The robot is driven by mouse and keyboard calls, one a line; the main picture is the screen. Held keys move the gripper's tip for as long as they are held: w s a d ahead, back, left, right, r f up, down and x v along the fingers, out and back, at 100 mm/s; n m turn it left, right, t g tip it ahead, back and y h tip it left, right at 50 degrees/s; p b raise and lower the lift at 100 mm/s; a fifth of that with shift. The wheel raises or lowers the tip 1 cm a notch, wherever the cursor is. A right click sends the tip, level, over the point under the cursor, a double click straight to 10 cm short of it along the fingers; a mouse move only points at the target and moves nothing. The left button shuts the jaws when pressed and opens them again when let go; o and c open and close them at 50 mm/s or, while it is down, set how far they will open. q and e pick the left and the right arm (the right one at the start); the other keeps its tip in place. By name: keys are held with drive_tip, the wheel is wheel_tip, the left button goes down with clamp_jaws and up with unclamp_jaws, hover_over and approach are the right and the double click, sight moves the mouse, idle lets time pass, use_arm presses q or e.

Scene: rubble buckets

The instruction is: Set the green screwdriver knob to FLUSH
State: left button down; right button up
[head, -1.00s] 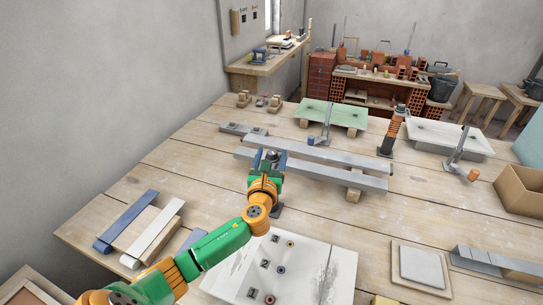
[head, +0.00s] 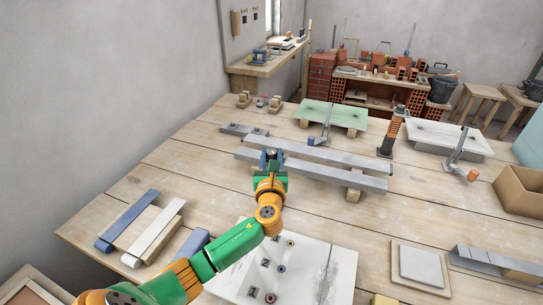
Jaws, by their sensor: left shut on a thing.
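My left gripper (head: 272,158) reaches over the long grey metal bars (head: 320,170) at the middle of the table. Its blue fingers are shut on a small dark grey thing, partly hidden between them. I cannot make out a green screwdriver knob or a FLUSH marking. A white panel (head: 322,270) lies in front, partly covered by my left arm. It bears several small square plates and coloured rings, among them a blue one (head: 281,268) and a red one (head: 270,297). My right gripper is not in view.
A green board (head: 338,111) with a lever stands behind the bars. An orange-and-black upright tool (head: 392,132) stands right of it. A white board (head: 440,137), a cardboard box (head: 522,190) and a grey square slab (head: 421,267) are on the right. Blue and white strips lie left.

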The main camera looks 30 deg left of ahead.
use_arm(q)
drive_tip(key=n+g+y+b, duration=0.1)
drive_tip(key=n+g+y, duration=0.1)
drive_tip(key=y, duration=0.1)
drive_tip(key=shift+d+f+n, duration=0.1)
drive_tip(key=shift+f+n, duration=0.05)
drive_tip(key=shift+n, duration=0.15)
drive_tip(key=n+g+y+b, duration=0.2)
drive_tip(key=g+b, duration=0.1)
drive_tip(key=b, duration=0.2)
drive_tip(key=n+g+y+b, duration=0.2)
drive_tip(key=n+g+b, duration=0.1)
drive_tip(key=g+b, duration=0.1)
drive_tip(key=shift+f+b, duration=0.2)
drive_tip(key=shift+b, duration=0.2)
drive_tip(key=shift+r+n+g+y+b, duration=0.3)
drive_tip(key=shift+n+g+b, duration=0.2)
drive_tip(key=shift+g+b, duration=0.35)
drive_tip(key=c, duration=0.6)
unclamp_jaws()
drive_tip(key=shift+o, duration=0.5)
